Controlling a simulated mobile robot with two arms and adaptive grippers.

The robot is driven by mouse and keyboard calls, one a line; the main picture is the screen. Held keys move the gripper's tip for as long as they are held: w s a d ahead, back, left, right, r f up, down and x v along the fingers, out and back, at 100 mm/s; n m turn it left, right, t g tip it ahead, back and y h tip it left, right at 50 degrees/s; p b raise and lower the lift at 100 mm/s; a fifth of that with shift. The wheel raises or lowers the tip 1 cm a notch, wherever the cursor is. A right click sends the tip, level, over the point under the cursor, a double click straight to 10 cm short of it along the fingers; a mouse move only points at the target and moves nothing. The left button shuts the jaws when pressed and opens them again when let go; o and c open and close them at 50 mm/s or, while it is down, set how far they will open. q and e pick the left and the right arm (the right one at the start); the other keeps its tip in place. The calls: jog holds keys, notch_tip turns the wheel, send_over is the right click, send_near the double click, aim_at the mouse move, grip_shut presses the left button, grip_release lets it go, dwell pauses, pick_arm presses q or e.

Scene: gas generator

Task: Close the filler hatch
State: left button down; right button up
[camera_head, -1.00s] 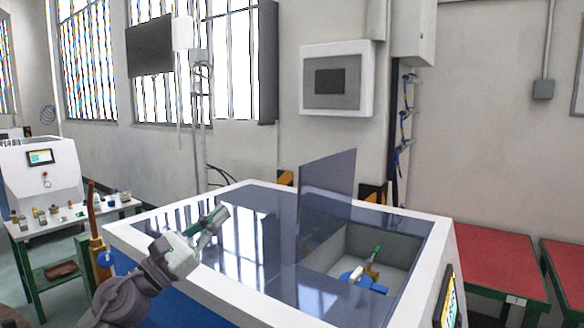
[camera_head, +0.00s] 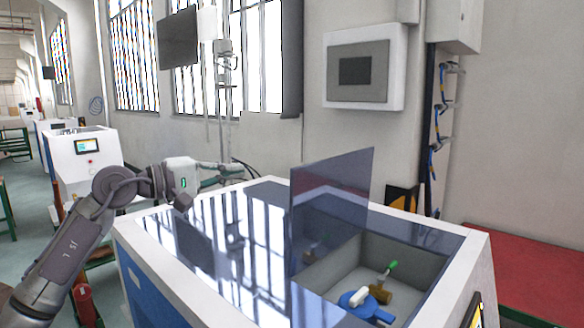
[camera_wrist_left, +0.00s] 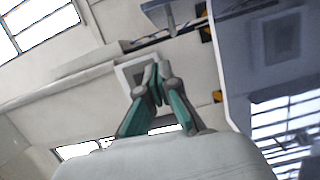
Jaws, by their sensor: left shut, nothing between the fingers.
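The filler hatch (camera_head: 331,205) is a dark glossy panel standing upright, open, on the top of the white-rimmed machine (camera_head: 176,280). To its right is the open compartment (camera_head: 340,265), with a blue round part (camera_head: 362,304), a brass fitting and a green-tipped lever (camera_head: 388,269) inside. My left gripper (camera_head: 240,168) is above the back left of the machine top, left of the hatch and apart from it. In the left wrist view its fingers (camera_wrist_left: 153,72) meet at the tips with nothing between them. The right gripper is not in view.
A wall-mounted grey box (camera_head: 364,68) is behind the machine. A red-topped table (camera_head: 525,265) stands at the right. Another white machine (camera_head: 85,155) stands at the left. The glossy top left of the hatch is clear.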

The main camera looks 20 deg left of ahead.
pick_arm(q)
jog(key=w+d+p, duration=0.6)
jog(key=d+p, duration=0.2)
jog(key=shift+d, duration=0.4)
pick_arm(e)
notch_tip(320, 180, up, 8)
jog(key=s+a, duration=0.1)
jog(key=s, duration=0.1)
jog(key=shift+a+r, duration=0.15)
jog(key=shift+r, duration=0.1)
pick_arm(q)
jog(key=shift+f, duration=0.1)
